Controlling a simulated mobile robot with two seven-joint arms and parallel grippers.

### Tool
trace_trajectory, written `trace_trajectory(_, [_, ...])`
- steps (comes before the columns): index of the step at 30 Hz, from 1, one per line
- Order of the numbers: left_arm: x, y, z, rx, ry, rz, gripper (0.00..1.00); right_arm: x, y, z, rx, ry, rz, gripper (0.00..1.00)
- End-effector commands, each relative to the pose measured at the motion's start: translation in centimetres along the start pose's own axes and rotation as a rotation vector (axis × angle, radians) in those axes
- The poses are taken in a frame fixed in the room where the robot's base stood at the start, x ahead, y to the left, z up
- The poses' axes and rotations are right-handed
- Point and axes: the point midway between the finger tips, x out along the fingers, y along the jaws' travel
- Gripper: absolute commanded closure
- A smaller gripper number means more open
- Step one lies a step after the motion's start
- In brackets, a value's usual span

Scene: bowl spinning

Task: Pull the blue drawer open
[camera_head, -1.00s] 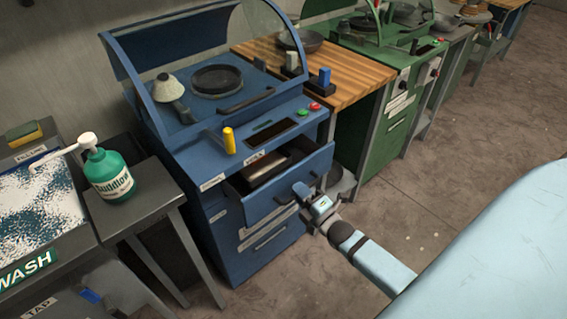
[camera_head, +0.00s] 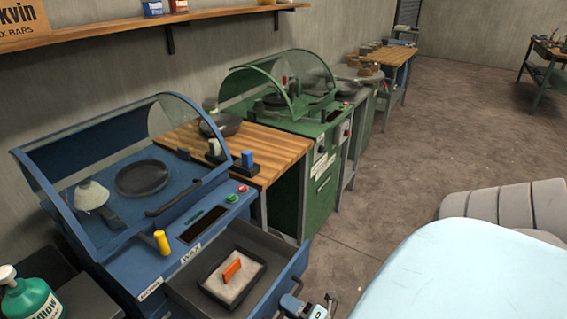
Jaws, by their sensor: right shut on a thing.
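The blue drawer (camera_head: 291,271) is pulled well out of the blue machine (camera_head: 200,215), below its control panel. Inside it lies a dark tray with a pale filling (camera_head: 222,288) and an orange piece (camera_head: 232,270) standing on it. My right gripper (camera_head: 291,304) is at the bottom edge of the head view, at the outer side of the drawer front. It is shut on the drawer's handle, which is mostly hidden by the frame edge and the drawer front. My left gripper is not in view.
A wooden-topped table (camera_head: 265,153) and a green machine (camera_head: 325,195) stand beyond the blue machine. A green pump bottle (camera_head: 30,300) stands on a dark table at the lower left. The floor (camera_head: 400,180) right of the machines is clear.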

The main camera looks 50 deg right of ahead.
Motion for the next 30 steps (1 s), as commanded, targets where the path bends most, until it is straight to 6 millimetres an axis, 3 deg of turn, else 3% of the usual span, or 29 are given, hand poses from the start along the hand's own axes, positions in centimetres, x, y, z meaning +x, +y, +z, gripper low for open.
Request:
trace_trajectory(7, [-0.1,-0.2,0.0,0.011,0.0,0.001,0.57,0.0,0.0,0.0,0.001,0.0,0.0,1.0])
trace_trajectory(8, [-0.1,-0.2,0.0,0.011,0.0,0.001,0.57,0.0,0.0,0.0,0.001,0.0,0.0,0.79])
trace_trajectory(10, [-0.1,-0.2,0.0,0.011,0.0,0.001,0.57,0.0,0.0,0.0,0.001,0.0,0.0,0.62])
trace_trajectory(11, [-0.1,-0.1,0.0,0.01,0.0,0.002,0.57,0.0,0.0,0.0,0.001,0.0,0.0,0.61])
trace_trajectory(22, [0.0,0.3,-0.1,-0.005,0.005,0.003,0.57,-0.8,-0.1,0.0,0.001,-0.001,-0.002,0.61])
trace_trajectory(30, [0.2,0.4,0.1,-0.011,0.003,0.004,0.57,-6.2,-0.2,0.0,0.001,-0.002,-0.005,0.61])
